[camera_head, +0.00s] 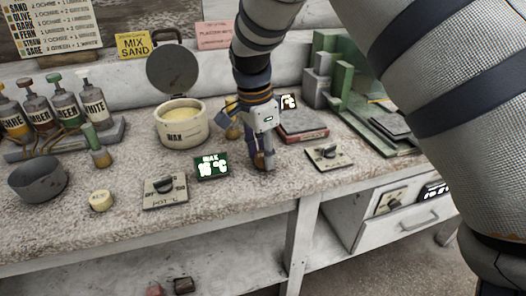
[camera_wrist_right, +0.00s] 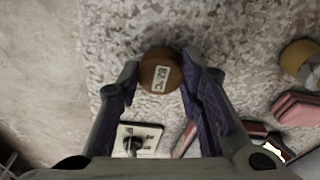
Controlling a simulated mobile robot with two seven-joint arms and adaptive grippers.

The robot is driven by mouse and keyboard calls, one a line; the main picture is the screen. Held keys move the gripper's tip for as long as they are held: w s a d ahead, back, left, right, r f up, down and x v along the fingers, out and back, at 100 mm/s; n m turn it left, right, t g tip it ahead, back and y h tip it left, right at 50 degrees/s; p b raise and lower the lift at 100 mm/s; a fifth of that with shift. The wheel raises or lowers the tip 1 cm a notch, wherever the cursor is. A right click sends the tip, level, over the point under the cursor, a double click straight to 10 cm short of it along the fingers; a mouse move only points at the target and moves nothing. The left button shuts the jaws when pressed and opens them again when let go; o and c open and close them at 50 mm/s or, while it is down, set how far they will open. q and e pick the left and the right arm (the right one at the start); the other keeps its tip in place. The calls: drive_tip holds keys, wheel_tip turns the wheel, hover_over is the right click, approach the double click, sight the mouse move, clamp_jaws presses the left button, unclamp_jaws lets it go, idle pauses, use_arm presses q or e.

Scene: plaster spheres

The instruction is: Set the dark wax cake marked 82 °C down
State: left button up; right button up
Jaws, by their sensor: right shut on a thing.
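The dark wax cake (camera_wrist_right: 161,77) is a brown round piece with a pale label reading 82 °C in the right wrist view. My right gripper (camera_wrist_right: 160,80) is shut on it, with one finger on each side. In the head view my right gripper (camera_head: 262,160) points down over the bench near its front edge, and the cake (camera_head: 259,160) shows only as a small brown patch at the fingertips. I cannot tell whether its underside touches the bench top (camera_head: 240,200). My left gripper is not in view.
Left of the gripper are a green WAX display (camera_head: 212,167), an open wax pot (camera_head: 183,130), a knob plate (camera_head: 165,193) and a pale cake (camera_head: 101,201). Right of it are a second knob plate (camera_head: 326,157) and a red-edged slab (camera_head: 303,125).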

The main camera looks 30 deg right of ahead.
drive_tip(key=shift+f, duration=0.65)
drive_tip(key=o, duration=1)
drive_tip(key=shift+o, duration=0.2)
drive_tip(key=shift+r, duration=2)
